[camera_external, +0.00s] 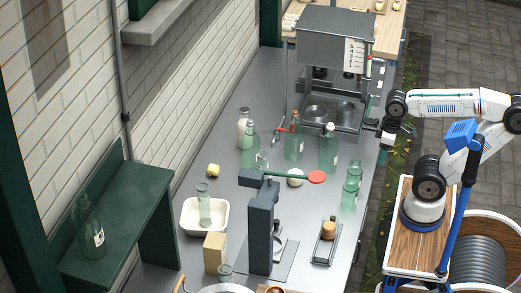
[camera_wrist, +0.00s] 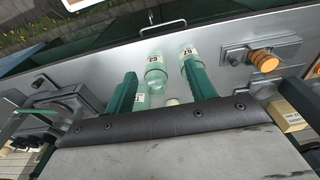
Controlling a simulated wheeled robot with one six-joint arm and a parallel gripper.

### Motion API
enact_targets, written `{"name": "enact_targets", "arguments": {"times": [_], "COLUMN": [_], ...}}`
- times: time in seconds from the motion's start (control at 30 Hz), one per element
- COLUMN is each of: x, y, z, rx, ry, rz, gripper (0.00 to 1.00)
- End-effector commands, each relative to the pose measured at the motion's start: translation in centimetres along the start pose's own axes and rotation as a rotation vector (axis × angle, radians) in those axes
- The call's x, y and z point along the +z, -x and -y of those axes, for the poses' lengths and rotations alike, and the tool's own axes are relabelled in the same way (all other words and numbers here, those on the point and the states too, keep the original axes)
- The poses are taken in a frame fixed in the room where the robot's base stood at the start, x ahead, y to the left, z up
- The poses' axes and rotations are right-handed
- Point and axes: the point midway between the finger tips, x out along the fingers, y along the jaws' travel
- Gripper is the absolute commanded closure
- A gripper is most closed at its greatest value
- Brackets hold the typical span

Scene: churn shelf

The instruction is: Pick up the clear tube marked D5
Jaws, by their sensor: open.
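My gripper (camera_wrist: 160,74) is open, with two green fingers reaching forward in the wrist view. In the outside view my gripper (camera_external: 384,130) hangs over the counter's right edge, beside the grey machine. Two pale green, see-through bottles stand near the fingertips in the wrist view: one (camera_wrist: 155,76) between the fingers, one (camera_wrist: 189,54) by the right fingertip. Both have small white labels, too small to read surely. Neither is held. A clear tube (camera_external: 204,208) stands in a white tray. I cannot read D5 on anything.
The grey machine (camera_external: 335,45) stands at the back of the counter. Several green bottles (camera_external: 328,150) stand mid-counter near a dark stand (camera_external: 261,235). A scale with an orange-brown jar (camera_external: 329,229) is at the front right. A green shelf (camera_external: 110,225) holds another bottle.

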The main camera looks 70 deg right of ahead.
Motion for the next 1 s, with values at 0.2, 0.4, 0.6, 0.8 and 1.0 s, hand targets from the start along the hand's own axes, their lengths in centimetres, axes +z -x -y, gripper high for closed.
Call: {"name": "enact_targets", "arguments": {"times": [0.2, 0.4, 0.6, 0.8, 1.0], "x": [0.0, 0.0, -4.3, -15.8, -26.5], "y": [0.0, 0.0, -0.7, -2.1, -3.8], "z": [0.0, 0.0, 2.4, 8.4, 11.6], "rx": [0.0, -0.001, -0.083, -0.252, -0.253], "ry": [0.0, 0.0, 0.046, 0.072, -0.032], "rz": [0.0, -0.001, -0.1, -0.402, -0.717], "gripper": [0.4, 0.4, 0.4, 0.4, 0.4]}}
